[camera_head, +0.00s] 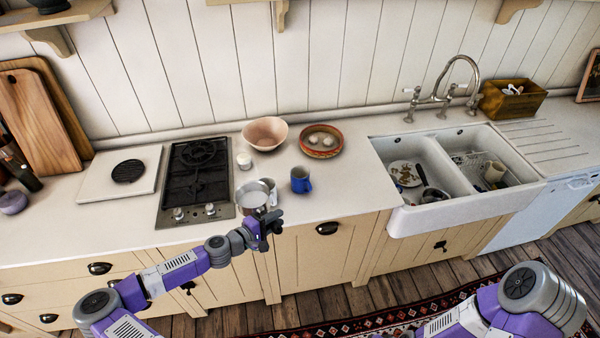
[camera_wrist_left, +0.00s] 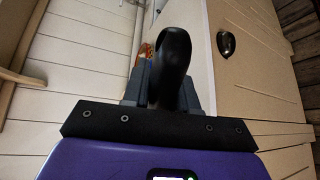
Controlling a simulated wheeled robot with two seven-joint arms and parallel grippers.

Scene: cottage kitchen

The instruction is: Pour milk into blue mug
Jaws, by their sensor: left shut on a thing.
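The blue mug (camera_head: 300,180) stands upright on the counter, right of a small metal saucepan (camera_head: 251,196). The saucepan is at the right edge of the hob, with a pale inside; I cannot tell whether that is milk. My left gripper (camera_head: 267,228) is at the counter's front edge, just in front of the pan. In the left wrist view its fingers are shut on a thick black handle (camera_wrist_left: 174,62), which appears to be the saucepan's. The pan's body and the mug do not show clearly there. My right gripper is out of view; only part of that arm shows.
A small metal vessel (camera_head: 269,186) is close between pan and mug. Behind are a white jar (camera_head: 244,161), a pinkish bowl (camera_head: 265,133) and a terracotta dish with eggs (camera_head: 321,141). The black hob (camera_head: 195,180) is left, the sink (camera_head: 440,215) right. Counter right of the mug is clear.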

